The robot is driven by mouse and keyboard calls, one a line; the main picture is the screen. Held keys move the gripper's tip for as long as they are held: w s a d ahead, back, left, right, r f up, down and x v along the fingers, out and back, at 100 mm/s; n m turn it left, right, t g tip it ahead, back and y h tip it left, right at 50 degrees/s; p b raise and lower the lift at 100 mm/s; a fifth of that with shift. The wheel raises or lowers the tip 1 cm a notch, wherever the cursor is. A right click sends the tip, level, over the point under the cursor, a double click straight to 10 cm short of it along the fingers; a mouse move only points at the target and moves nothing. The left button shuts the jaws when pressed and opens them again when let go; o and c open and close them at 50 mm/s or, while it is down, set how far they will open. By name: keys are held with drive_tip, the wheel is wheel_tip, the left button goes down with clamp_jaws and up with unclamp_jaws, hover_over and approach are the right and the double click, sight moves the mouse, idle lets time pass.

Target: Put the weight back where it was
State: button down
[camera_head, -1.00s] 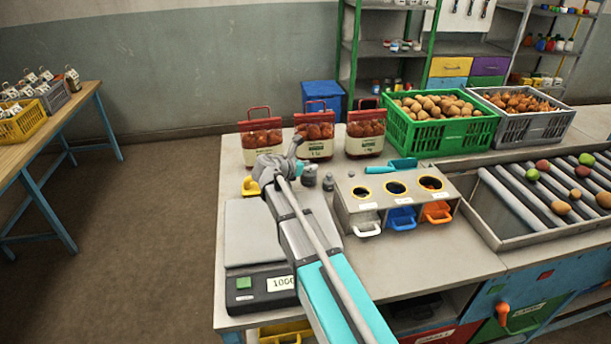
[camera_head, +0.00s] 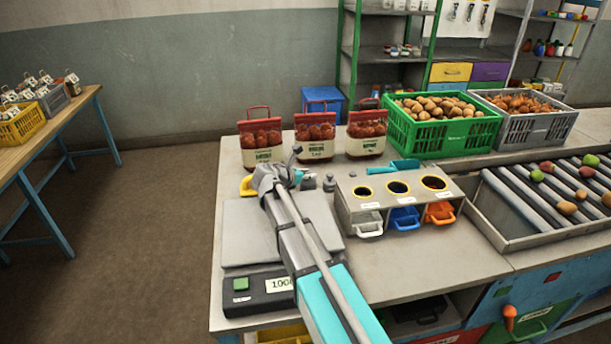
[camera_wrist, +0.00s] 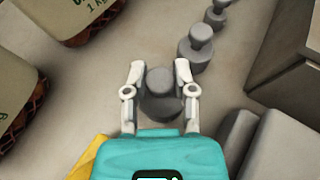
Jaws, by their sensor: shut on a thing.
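A dark grey weight (camera_wrist: 160,97) stands between the two fingers of my gripper (camera_wrist: 159,88) in the wrist view, and the fingers are shut on it. I cannot tell whether its base touches the table. In the head view my gripper (camera_head: 282,180) is just behind the scale, and the held weight is hidden by it. A second grey weight (camera_wrist: 196,48) and a smaller one (camera_wrist: 216,15) stand in line beyond it; they also show in the head view as the weights (camera_head: 309,181) and (camera_head: 329,182). The scale plate (camera_head: 243,225) is bare where visible.
Three bags (camera_head: 262,140) of red produce stand behind my gripper. A sorting box (camera_head: 350,190) with coloured scoops is to the right. A yellow object (camera_head: 247,186) lies left of my gripper. The scale display (camera_head: 279,285) shows 1000, partly covered by my arm.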

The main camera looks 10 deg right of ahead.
drive_tip(key=shift+f, duration=0.1)
drive_tip(key=shift+c, duration=2.2)
unclamp_jaws()
drive_tip(key=shift+r, duration=0.2)
drive_tip(key=p+v, duration=0.4)
drive_tip(key=v, duration=0.8)
drive_tip(key=shift+p, duration=0.35)
